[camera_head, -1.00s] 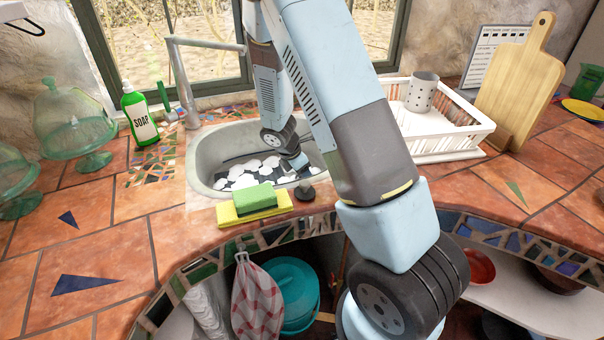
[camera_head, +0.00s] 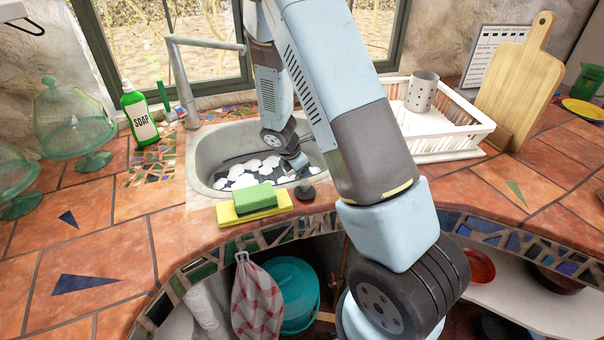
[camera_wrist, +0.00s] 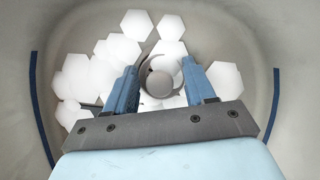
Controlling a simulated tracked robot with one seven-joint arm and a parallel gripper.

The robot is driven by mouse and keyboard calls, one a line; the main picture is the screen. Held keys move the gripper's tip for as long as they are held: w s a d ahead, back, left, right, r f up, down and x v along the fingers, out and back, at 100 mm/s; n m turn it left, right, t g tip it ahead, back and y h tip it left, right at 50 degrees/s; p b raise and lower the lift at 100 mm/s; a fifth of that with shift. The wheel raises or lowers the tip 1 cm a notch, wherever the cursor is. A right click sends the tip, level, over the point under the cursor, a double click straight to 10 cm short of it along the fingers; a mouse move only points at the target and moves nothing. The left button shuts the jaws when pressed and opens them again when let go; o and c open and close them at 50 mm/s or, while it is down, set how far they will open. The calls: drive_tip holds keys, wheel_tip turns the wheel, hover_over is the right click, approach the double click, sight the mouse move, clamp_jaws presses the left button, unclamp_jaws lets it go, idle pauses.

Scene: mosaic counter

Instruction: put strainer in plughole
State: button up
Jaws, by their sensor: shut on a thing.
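In the wrist view, my gripper (camera_wrist: 161,88) has its two blue fingers closed on a small grey round piece, which I take to be the strainer (camera_wrist: 159,84). A curved grey rim, probably the plughole (camera_wrist: 144,70), shows just beyond it and partly around it. I cannot tell whether the strainer touches that rim. In the head view, my gripper (camera_head: 296,162) reaches down inside the sink (camera_head: 203,150), near its right side. The strainer and plughole cannot be made out there.
White hexagonal pieces (camera_wrist: 136,24) cover much of the sink bottom. A green-and-yellow sponge (camera_head: 256,197) and a small dark knob-like thing (camera_head: 304,191) are at the front rim. A tap (camera_head: 205,43) and soap bottle (camera_head: 139,115) stand left; a white dish rack (camera_head: 440,140) stands right.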

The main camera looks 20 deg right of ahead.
drive_tip(key=shift+f, duration=0.4)
idle(0.3)
